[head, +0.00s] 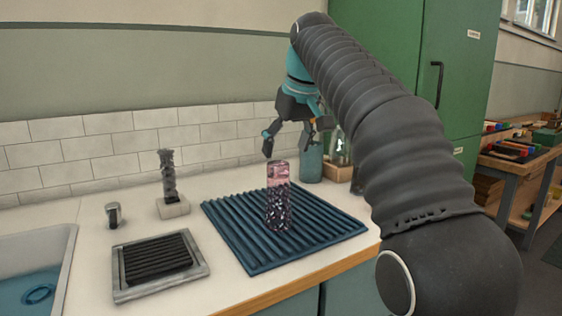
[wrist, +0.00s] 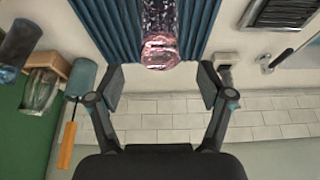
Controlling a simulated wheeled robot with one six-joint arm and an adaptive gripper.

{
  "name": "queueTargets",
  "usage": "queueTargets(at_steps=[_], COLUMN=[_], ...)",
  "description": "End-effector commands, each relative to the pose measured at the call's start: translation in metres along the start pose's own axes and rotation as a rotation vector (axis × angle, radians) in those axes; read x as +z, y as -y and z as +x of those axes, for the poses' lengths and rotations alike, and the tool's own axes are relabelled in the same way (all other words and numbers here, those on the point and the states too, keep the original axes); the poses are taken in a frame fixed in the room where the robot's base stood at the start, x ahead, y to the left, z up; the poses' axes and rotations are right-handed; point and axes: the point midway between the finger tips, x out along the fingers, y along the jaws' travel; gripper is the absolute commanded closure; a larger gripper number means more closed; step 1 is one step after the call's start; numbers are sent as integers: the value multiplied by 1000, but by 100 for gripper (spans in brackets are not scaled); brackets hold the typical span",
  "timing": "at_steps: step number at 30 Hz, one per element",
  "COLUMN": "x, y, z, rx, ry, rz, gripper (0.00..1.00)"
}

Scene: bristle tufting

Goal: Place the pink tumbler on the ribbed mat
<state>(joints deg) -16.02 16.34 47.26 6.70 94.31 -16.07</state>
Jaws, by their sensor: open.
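The pink tumbler (head: 278,196), clear pink at the top with a dark speckled lower part, stands upright on the blue ribbed mat (head: 240,239). In the wrist view the tumbler (wrist: 160,40) shows at the top centre, with the ribbed mat (wrist: 98,22) behind it. My gripper (head: 292,142) is above the mat, just over and behind the tumbler's top. In the wrist view my gripper (wrist: 161,90) has its two fingers spread wide with nothing between them. The tumbler lies beyond the fingertips, apart from them.
A teal cylinder (head: 311,160) and a wooden box with glass jars (head: 338,170) stand behind the mat. A brush in a white block (head: 172,205), a framed dark grate (head: 160,262) and a sink (head: 38,262) are to the left. The tiled wall (head: 110,150) bounds the counter.

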Motion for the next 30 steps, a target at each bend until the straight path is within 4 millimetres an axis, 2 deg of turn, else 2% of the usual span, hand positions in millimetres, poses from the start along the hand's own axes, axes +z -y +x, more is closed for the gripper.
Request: queueTargets(at_steps=[6, 17, 20, 23, 25, 30], x=[0, 0, 6, 21, 38, 93], y=[0, 0, -2, -6, -11, -19], z=[-18, -23, -25, -28, -30, -27], rx=[0, 0, 4, 17, 31, 71], ry=[0, 0, -1, -5, -10, -22], rz=[0, 1, 12, 44, 79, 170], gripper=[21, 21, 21, 21, 21, 21])
